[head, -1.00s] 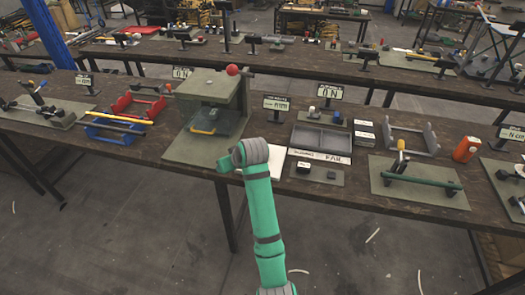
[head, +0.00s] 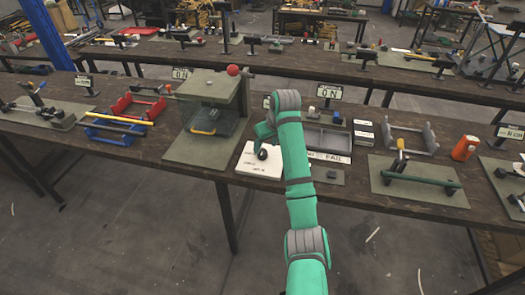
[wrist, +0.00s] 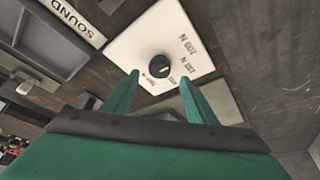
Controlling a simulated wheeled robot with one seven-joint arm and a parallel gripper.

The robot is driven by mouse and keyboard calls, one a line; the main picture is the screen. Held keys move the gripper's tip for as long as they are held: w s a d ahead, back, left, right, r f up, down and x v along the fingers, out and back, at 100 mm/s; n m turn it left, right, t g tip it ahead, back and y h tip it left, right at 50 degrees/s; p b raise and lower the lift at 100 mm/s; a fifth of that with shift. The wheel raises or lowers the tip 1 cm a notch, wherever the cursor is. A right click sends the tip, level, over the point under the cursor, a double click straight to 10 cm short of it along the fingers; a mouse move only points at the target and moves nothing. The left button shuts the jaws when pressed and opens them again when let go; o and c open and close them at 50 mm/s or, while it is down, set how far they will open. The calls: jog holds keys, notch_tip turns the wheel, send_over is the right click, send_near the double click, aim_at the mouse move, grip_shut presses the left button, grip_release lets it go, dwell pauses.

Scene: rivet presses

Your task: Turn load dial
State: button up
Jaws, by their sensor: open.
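The load dial is a small black knob (head: 262,154) on a white panel (head: 256,170) that lies on the bench right of the press. In the wrist view the black knob (wrist: 160,67) sits near the middle of the white panel (wrist: 150,35), which has printed labels around the knob. My gripper (wrist: 157,92) is open. Its two green fingers are apart, with the knob just beyond and between their tips, and nothing is held. In the head view my arm hides part of the gripper above the panel.
The press (head: 210,90) with a red ball handle (head: 233,70) stands just left of the panel. A grey divided tray (head: 328,139) lies to the right, with a label strip (head: 330,158) before it. Blue (head: 112,135) and red (head: 125,105) cradles stand further left.

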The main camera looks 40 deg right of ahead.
aim_at(262, 152)
jog(key=shift+x, duration=2.6)
jog(key=shift+c, duration=0.7)
jog(key=c, duration=0.9)
